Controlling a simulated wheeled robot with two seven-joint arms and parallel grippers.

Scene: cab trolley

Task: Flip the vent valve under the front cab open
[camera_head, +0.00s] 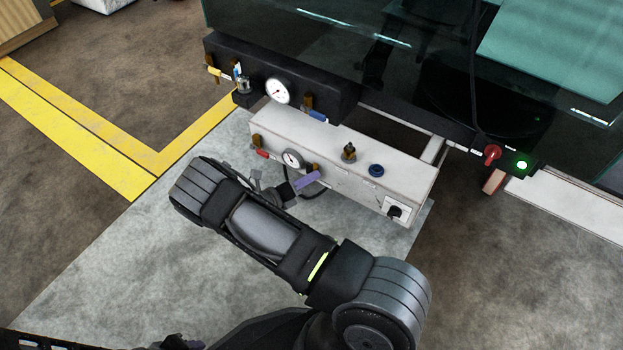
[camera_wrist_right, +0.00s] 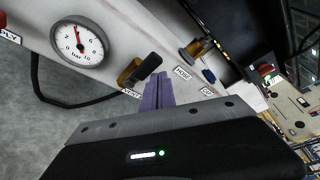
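The vent valve is a brass-coloured valve (camera_head: 306,167) on the front of the white panel box (camera_head: 372,185) under the cab. In the right wrist view the valve (camera_wrist_right: 138,70) sits above a VENT label (camera_wrist_right: 131,93). My right gripper (camera_head: 308,182) is close to this valve. Its purple fingers (camera_wrist_right: 158,91) are together, with nothing seen between them, and lie just beside the valve. I cannot tell whether they touch it. A dark part of my left gripper (camera_head: 182,343) shows at the bottom edge, mostly cut off.
A pressure gauge (camera_head: 292,158) and a red-handled valve (camera_head: 262,154) sit left of the vent valve. A blue knob (camera_head: 376,170) and a black switch (camera_head: 395,212) are to its right. A black box (camera_head: 335,98) with another gauge (camera_head: 278,91) is above. The floor in front is clear.

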